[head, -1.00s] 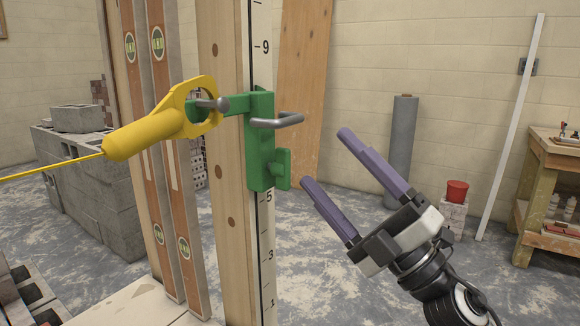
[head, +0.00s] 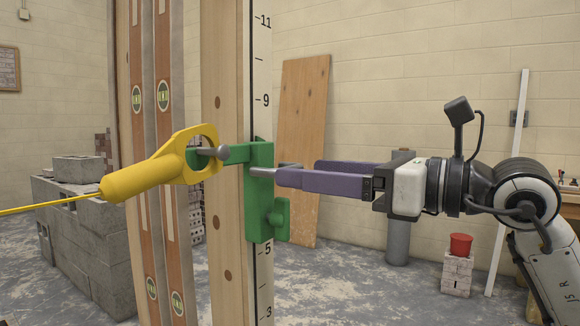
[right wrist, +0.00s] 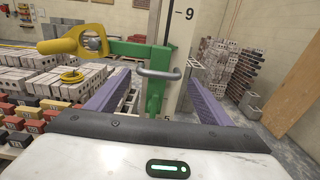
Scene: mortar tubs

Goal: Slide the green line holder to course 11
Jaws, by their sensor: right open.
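The green line holder (head: 259,200) sits on the upright pole's numbered scale (head: 262,75), between the 5 and 9 marks. The 11 mark (head: 263,21) is higher up. A grey bar handle (right wrist: 158,73) sticks out from the holder's front. A yellow line block (head: 150,175) hangs on the holder's grey peg, with its yellow line running left. My right gripper (head: 297,173) is open and level, its purple fingers pointing at the holder. My left gripper is out of view.
Two spirit levels (head: 163,98) stand left of the wooden post (head: 228,80). Grey blocks (head: 80,225) are stacked at the left. A plank (head: 303,130) leans on the back wall. A red bucket (head: 461,244) is at the right. The scale above the holder looks clear.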

